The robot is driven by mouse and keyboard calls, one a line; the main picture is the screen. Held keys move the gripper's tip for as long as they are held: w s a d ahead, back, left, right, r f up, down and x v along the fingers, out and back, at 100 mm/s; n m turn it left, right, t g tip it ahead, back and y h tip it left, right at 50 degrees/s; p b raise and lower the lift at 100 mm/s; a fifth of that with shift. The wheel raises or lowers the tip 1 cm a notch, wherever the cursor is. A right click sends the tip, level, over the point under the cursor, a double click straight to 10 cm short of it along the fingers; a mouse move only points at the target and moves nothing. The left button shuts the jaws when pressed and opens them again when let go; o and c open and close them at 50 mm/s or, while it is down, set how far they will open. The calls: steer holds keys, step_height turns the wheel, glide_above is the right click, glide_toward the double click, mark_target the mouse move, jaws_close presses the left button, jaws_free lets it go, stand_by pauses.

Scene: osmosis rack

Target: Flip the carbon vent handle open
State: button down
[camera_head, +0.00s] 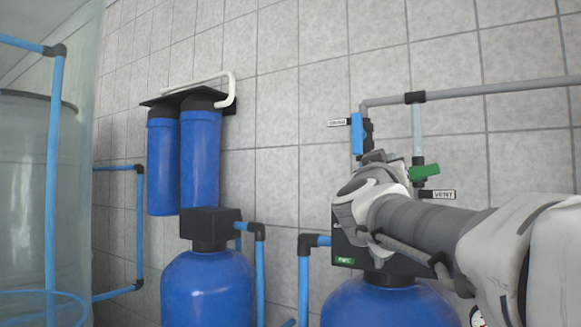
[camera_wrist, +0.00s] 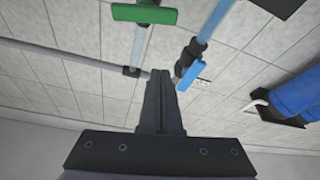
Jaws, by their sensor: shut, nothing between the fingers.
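The green vent handle (camera_head: 424,171) sits on the thin vertical pipe, just above a "VENT" label (camera_head: 439,194). In the wrist view the green handle (camera_wrist: 143,15) is at the top, beyond and apart from my fingertips. My gripper (camera_head: 375,156) is to the left of the green handle in the head view, with its fingers partly hidden by my wrist. In the wrist view my gripper (camera_wrist: 155,75) has its dark fingers together, with nothing between them.
A blue valve handle (camera_head: 357,134) stands upright left of the vent pipe, beside another label (camera_head: 339,122). It shows close to my fingertips in the wrist view (camera_wrist: 188,75). A grey pipe (camera_head: 480,91) runs along the tiled wall. Blue tanks (camera_head: 208,290) and filter housings (camera_head: 200,155) stand left.

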step_height(320, 180, up, 3)
steer(key=p, duration=0.2)
glide_above(416, 174)
steer(key=w+a, duration=0.1)
steer(key=a, duration=0.4)
steer(key=f, duration=0.1)
steer(key=f+b, duration=0.1)
steer(key=shift+s+d+f, duration=0.15)
steer(key=shift+d+f, duration=0.25)
steer(key=shift+s+d+f+b, duration=0.15)
steer(key=shift+f+b, duration=0.3)
steer(key=shift+f, duration=0.15)
